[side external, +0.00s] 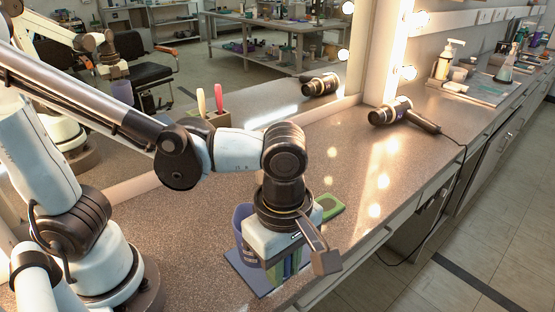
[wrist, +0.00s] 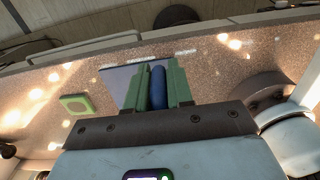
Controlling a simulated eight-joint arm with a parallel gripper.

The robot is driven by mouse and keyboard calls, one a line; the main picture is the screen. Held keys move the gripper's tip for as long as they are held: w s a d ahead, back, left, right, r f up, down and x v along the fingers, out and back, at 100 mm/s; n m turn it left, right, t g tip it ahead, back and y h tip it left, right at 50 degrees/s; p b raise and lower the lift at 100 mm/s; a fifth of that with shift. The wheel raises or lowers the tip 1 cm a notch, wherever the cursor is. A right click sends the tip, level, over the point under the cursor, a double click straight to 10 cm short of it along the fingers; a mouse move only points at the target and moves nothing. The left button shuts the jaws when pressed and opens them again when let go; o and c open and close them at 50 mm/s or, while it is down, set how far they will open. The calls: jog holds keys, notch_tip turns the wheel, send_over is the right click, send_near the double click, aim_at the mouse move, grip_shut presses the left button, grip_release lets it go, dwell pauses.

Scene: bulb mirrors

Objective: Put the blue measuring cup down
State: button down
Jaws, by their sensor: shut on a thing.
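The blue measuring cup (side external: 240,222) shows in the side view as a violet-blue body, partly hidden behind my gripper. My gripper (side external: 286,270) points down over the purple-blue mat (side external: 238,262), its green fingers shut on a blue upright part of the cup, likely its handle. In the wrist view, this blue strip (wrist: 158,88) stands between the green fingers of my gripper (wrist: 158,85), and the mat (wrist: 117,84) shows beside them. The cup looks upright. Its base is hidden, so I cannot tell if it touches the mat.
A hair dryer (side external: 400,115) rests farther back.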

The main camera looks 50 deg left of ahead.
jog(key=w+a+f, duration=0.1)
jog(key=w, duration=0.1)
jog(key=w+a+f, duration=0.1)
jog(key=w+f, duration=0.1)
jog(key=w+a+f, duration=0.1)
jog(key=w, duration=0.1)
jog(key=shift+a+f, duration=0.15)
jog(key=shift+a, duration=0.2)
jog(key=shift+f, duration=2)
jog(key=shift+f, duration=0.1)
jog(key=c, duration=1)
grip_release()
